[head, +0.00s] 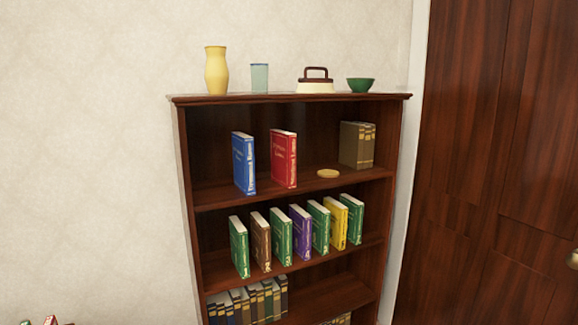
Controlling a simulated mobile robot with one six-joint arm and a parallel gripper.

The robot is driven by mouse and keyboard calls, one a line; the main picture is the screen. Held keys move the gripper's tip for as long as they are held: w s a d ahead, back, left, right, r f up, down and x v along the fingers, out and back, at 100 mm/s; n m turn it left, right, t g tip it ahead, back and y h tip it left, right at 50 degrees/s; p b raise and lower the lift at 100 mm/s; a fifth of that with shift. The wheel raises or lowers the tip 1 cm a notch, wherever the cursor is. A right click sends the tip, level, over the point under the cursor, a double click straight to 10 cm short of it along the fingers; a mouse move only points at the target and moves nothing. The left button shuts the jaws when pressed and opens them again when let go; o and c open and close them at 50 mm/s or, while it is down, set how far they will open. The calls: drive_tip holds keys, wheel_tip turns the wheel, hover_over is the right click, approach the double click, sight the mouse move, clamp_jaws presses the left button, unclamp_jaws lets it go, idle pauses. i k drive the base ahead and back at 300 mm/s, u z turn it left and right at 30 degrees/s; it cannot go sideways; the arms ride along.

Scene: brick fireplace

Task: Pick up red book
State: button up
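The red book (284,159) stands upright on the top inner shelf of a dark wooden bookcase (290,195), with its cover turned to the left and its spine toward me. A blue book (244,163) stands upright to its left, with a gap between them. To its right lies a small round yellow-tan object (328,173). My gripper is not in view.
Brown books (356,145) stand at the shelf's right end. A yellow vase (216,71), a glass (259,77), a lidded pot (316,82) and a green bowl (360,85) stand on top. Several books fill the lower shelves. A wooden door (500,150) is at right.

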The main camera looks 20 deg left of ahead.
sight(283, 143)
drive_tip(key=z, duration=0.3)
drive_tip(key=k, duration=0.55)
drive_tip(key=u, duration=2.1)
drive_tip(key=i, duration=1.15)
